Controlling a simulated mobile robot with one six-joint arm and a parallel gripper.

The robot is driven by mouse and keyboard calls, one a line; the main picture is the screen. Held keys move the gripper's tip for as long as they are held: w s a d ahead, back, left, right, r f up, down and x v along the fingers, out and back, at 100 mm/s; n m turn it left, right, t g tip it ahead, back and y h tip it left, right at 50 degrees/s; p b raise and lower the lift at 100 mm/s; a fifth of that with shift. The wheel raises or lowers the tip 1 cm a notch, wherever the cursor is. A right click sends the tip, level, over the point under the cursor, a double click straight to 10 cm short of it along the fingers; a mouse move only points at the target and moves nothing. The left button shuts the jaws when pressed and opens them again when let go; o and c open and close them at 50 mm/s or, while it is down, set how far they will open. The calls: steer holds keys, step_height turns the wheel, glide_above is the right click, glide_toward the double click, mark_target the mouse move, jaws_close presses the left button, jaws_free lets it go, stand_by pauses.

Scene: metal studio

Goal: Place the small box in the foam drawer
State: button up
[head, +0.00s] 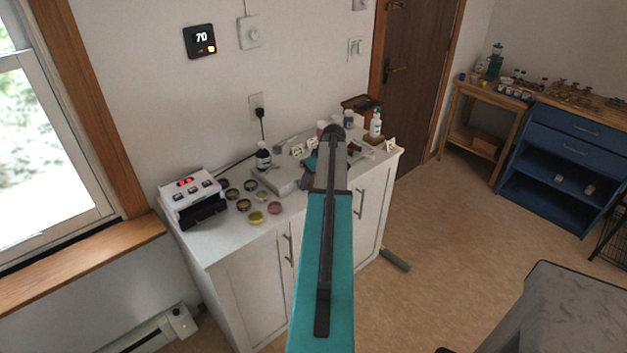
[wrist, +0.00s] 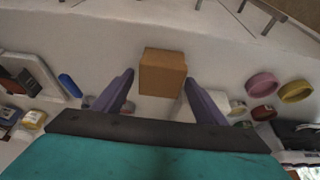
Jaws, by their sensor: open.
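The small box (wrist: 163,72) is a plain brown block in the wrist view, resting on the white cabinet top. My gripper (wrist: 158,84) is open, with its two purple-grey fingers on the left and right of the box and visible gaps on both sides. The box lies at and a little beyond the fingertips, and I cannot tell whether the fingers are at its height. In the head view my arm covers that part of the cabinet top, and I cannot make out the box. I cannot tell which drawer is the foam drawer.
The white cabinet (head: 215,252) carries a white device (head: 190,198), several round dishes (head: 257,217), a dark bottle (head: 263,157) and a white bottle (head: 375,124). A pink dish (wrist: 262,85) lies right of the box. A blue drawer unit (head: 570,150) stands far right. Floor between is open.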

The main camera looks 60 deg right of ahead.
steer(key=shift+r, duration=0.1)
steer(key=b+v, duration=0.2)
steer(key=v, duration=1)
steer(key=shift+b, duration=0.35)
steer(key=shift+w, duration=0.1)
